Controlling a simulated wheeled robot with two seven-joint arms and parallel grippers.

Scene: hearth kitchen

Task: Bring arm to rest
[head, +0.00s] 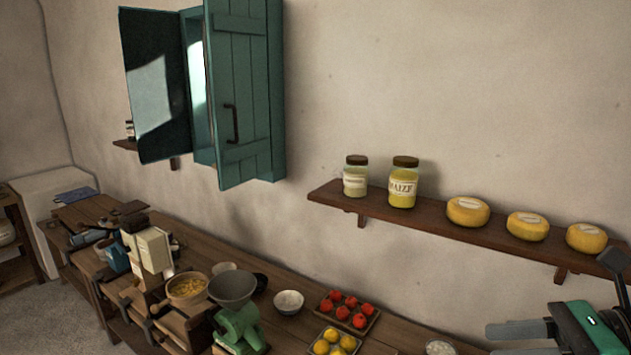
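My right gripper (518,341) is at the lower right, with a green and black body. Its grey fingers point left and look apart, with nothing seen between them. The lower finger is partly cut off by the bottom edge of the head view. The gripper is in front of the wall shelf and below it in the picture. My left gripper and arm are not in view.
A wooden bench (290,262) runs along the wall, crowded with a green grinder (240,328), bowls and a tray of red fruit (346,309). A shelf (430,222) holds jars and yellow cheeses. A teal cupboard (245,100) hangs with its doors open.

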